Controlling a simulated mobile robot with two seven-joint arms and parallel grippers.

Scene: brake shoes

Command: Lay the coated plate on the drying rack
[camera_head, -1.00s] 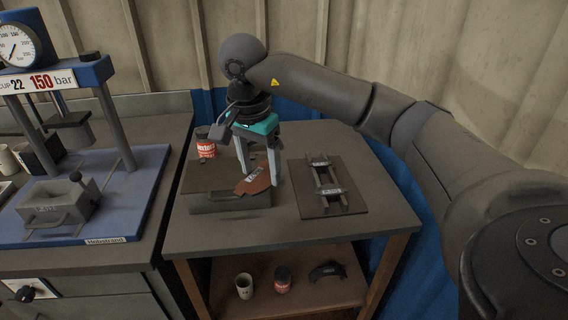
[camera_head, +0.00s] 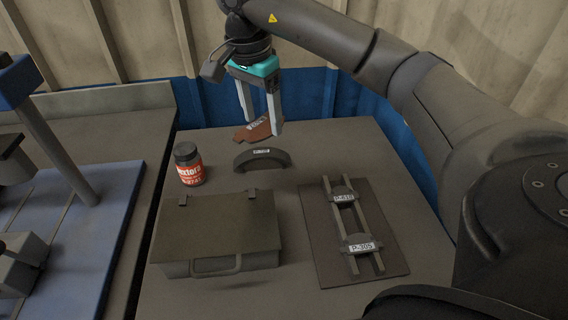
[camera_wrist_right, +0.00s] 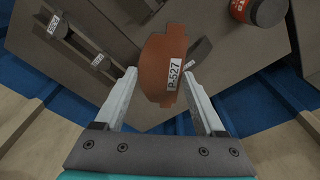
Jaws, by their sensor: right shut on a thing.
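The coated plate (camera_head: 255,131) is a flat reddish-brown piece with a white label. In the right wrist view the plate (camera_wrist_right: 163,62) reads P-527. My right gripper (camera_head: 261,122) is shut on it, holding it in the air near the table's back edge, its fingers pointing down. The drying rack (camera_head: 364,222) has two parallel rails on a dark board at the table's right. Two dark labelled pieces sit across the rails, the front one (camera_head: 359,242) reading P-305. The plate is behind and left of the rack, apart from it. My left gripper is out of view.
A dark curved shoe (camera_head: 262,160) lies on the table below and in front of the plate. A jar with a red label (camera_head: 188,164) stands left of it. A grey-brown case (camera_head: 215,228) lies at front left. A blue press base (camera_head: 85,230) is farther left.

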